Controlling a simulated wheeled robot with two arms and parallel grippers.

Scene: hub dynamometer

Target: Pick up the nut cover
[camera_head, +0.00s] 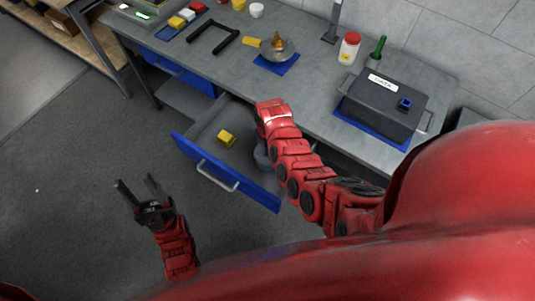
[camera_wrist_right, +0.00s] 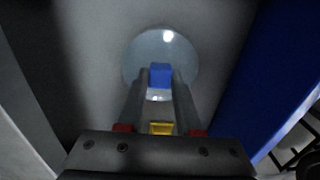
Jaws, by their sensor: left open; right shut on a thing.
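A pale grey, round, glossy cover with a small blue block on it, which looks like the nut cover (camera_wrist_right: 161,45), is in the right wrist view. My right gripper (camera_wrist_right: 160,74) is shut on its blue block. In the head view the right arm reaches down over the open drawer (camera_head: 228,176), and a grey rounded shape (camera_head: 262,155) shows beside the forearm. The right fingers are mostly hidden there. My left gripper (camera_head: 139,190) is open and empty, left of the drawer and above the floor.
A yellow block (camera_head: 226,138) lies in the drawer. On the bench (camera_head: 310,75) are a hub with a brass-coloured part (camera_head: 278,48), a black U-shaped bar (camera_head: 214,37), a red-lidded jar (camera_head: 349,47) and a dark case (camera_head: 383,101). Open floor lies at left.

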